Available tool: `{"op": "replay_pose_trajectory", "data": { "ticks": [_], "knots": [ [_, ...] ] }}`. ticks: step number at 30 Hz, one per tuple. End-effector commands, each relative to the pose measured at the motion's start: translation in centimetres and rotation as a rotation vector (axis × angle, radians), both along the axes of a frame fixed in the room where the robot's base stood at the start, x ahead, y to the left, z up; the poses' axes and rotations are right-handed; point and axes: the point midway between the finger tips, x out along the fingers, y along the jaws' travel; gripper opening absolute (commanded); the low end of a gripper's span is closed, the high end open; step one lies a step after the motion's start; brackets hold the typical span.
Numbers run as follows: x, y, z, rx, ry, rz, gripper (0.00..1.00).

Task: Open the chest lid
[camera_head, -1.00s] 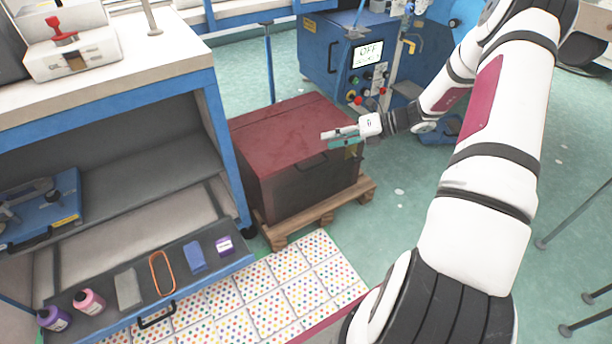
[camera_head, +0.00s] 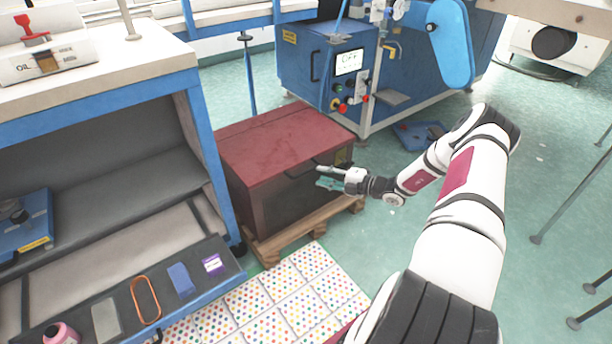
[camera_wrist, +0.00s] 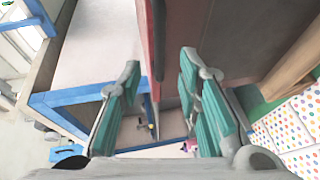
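The chest (camera_head: 285,200) has a dark body and a red lid (camera_head: 280,140), which is closed. A dark handle (camera_head: 302,171) is on its front side. My gripper (camera_head: 322,176) is at the chest's front, close to the right end of the handle and just below the lid's edge. In the wrist view my gripper (camera_wrist: 160,100) is open, with its teal finger pads well apart. The red lid (camera_wrist: 180,30) and a dark bar run into the space between the fingers. I cannot tell whether a finger touches the handle.
The chest stands on a wooden pallet (camera_head: 268,252) beside a blue-framed workbench (camera_head: 205,135). An open drawer (camera_head: 205,305) with small items sticks out at the lower left. A blue machine (camera_head: 305,55) stands behind the chest.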

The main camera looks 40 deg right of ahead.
Motion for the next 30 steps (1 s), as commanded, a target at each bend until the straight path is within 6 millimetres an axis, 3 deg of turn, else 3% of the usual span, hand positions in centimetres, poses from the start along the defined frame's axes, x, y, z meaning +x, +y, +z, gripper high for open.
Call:
{"op": "replay_pose_trajectory", "data": {
  "ticks": [6, 12, 25, 29, 30],
  "knots": [
    [3.8, 1.8, -1.0, -0.001, -0.002, 0.002, 0.31],
    [5.9, 2.7, -1.3, -0.003, -0.001, 0.001, 0.31],
    [6.7, 3.1, -1.3, -0.002, -0.001, 0.0, 0.31],
    [6.7, 3.1, -1.3, -0.002, -0.001, 0.0, 0.02],
    [6.7, 3.1, -1.3, -0.002, -0.001, 0.0, 0.0]
  ]
}}
